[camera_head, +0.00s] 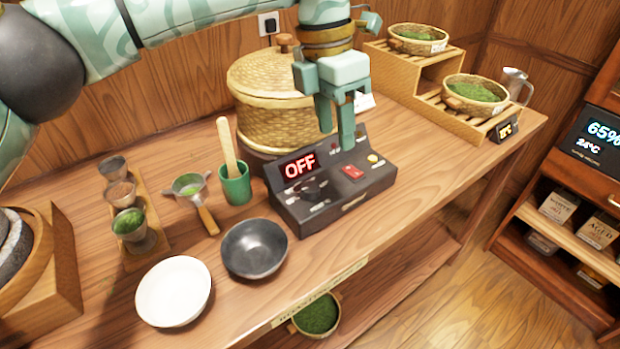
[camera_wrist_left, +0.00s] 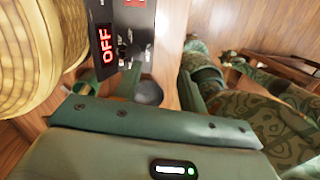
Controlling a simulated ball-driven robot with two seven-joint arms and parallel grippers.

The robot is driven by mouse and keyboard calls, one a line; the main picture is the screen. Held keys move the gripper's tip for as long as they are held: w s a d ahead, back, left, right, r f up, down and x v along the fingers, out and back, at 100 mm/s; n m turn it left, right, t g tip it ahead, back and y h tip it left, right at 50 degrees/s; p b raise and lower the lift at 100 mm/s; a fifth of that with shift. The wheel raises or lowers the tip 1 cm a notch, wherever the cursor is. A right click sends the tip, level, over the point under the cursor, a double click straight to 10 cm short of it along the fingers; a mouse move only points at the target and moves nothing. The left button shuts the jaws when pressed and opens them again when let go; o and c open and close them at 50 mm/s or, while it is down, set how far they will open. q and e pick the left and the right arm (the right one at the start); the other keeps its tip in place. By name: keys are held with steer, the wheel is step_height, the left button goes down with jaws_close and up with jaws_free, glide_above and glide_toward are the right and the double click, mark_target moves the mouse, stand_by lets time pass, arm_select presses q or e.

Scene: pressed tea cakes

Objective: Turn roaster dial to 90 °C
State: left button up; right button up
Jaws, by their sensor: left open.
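The roaster's black control box (camera_head: 335,190) stands on the table in front of a lidded woven basket drum (camera_head: 275,105). Its red display (camera_head: 299,166) reads OFF. The dark dial (camera_head: 314,187) sits below the display, and its pointer setting is too small to read. My left gripper (camera_head: 336,136) is open and empty above the back of the box, up and right of the dial, with its fingers pointing down. In the left wrist view, the display (camera_wrist_left: 106,45) and part of the box show beyond the gripper (camera_wrist_left: 158,87). My right gripper is not in view.
A red switch (camera_head: 353,172) and a yellow knob (camera_head: 374,159) are on the box's right side. A green cup with a wooden tool (camera_head: 236,186), a black bowl (camera_head: 254,248) and a white dish (camera_head: 173,291) stand left of it. Stepped racks (camera_head: 440,110) stand behind right.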

arm_select(q)
steer(key=w+a+r+n+y, duration=0.1)
steer(key=w+a+r+y, duration=0.1)
steer(key=a, duration=0.1)
steer(key=b, duration=0.5)
glide_above(310, 187)
steer(key=shift+t, duration=0.3)
step_height(310, 187, down, 11)
steer(key=shift+w+r, duration=0.15)
steer(key=shift+r, duration=0.05)
step_height(310, 187, down, 5)
steer(key=shift+r+b, duration=0.1)
steer(key=shift+b, duration=0.8)
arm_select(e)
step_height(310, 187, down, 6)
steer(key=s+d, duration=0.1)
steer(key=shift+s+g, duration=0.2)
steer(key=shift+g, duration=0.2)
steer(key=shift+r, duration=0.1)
arm_select(q)
steer(key=c, duration=0.7)
